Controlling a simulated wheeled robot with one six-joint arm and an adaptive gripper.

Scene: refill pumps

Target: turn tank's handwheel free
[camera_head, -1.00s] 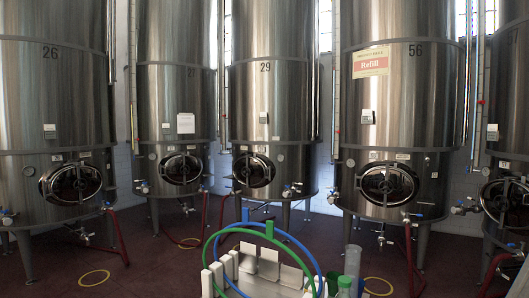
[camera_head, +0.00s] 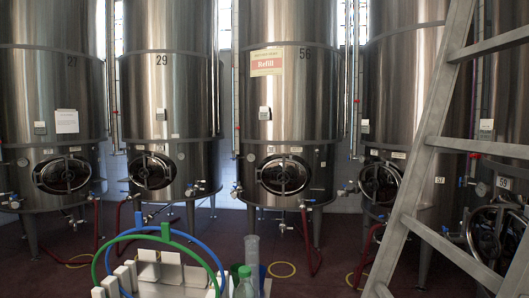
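A tall steel tank (camera_head: 296,105) numbered 56 stands at the middle, with a cream and red sign (camera_head: 266,62) reading "Refill". Low on its front is an oval hatch (camera_head: 284,176) with a handwheel across it; the hatch looks closed. The handwheel is small in the view, and I cannot tell how tight it is. Similar steel tanks stand on both sides, each with an oval hatch, including tank 29 (camera_head: 165,100) to the left. My gripper is not in view.
A metal ladder (camera_head: 425,165) leans across the right side, near me. In front of me are a white rack (camera_head: 165,272), green and blue hoses (camera_head: 190,236) and bottles (camera_head: 245,284). Red hoses and yellow rings (camera_head: 281,269) lie on the dark red floor.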

